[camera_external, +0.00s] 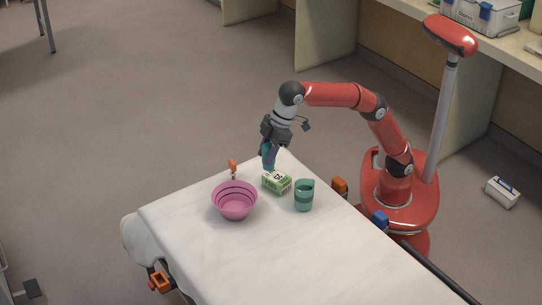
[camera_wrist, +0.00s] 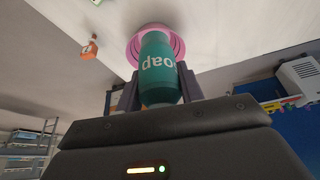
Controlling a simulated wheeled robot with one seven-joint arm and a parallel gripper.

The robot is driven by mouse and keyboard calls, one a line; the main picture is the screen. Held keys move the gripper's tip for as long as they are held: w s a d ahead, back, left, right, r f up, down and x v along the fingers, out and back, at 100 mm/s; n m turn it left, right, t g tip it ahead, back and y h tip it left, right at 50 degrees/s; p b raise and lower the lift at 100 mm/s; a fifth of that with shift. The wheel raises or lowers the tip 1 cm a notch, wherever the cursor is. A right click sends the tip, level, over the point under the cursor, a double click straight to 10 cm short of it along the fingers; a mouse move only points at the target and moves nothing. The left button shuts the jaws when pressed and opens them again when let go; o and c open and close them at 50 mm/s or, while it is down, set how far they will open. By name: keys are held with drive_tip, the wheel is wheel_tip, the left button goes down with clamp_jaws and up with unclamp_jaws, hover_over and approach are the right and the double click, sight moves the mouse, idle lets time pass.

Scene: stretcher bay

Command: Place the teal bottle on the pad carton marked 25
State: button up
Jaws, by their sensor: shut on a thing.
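My gripper (camera_external: 269,146) is shut on the teal bottle (camera_external: 268,158) and points down over the far end of the stretcher. In the wrist view the bottle (camera_wrist: 158,72), lettered "soap", sits between my two fingers (camera_wrist: 158,90). The pad carton (camera_external: 277,183), green and white with dark digits on top that look like 25, lies on the sheet directly below the bottle. The bottle's lower end is at the carton's far left edge in the picture. I cannot tell whether they touch.
A teal cup (camera_external: 304,196) stands just right of the carton. A pink bowl (camera_external: 234,203) with dark rings is to the left, and a small orange item (camera_external: 233,168) stands behind it. The near part of the white stretcher (camera_external: 290,255) is clear.

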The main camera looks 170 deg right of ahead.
drive_tip(key=s+r+m+g, duration=0.4)
drive_tip(key=s+r+m, duration=0.4)
drive_tip(key=s+m, duration=0.15)
drive_tip(key=m+b, duration=0.1)
drive_tip(key=b, duration=0.5)
hover_over(276, 176)
drive_tip(key=shift+h, duration=0.3)
wheel_tip(276, 176, down, 19)
drive_tip(key=shift+d+f, duration=0.1)
drive_tip(key=shift+f, duration=0.05)
drive_tip(key=shift+f, duration=0.1)
drive_tip(key=o, duration=1)
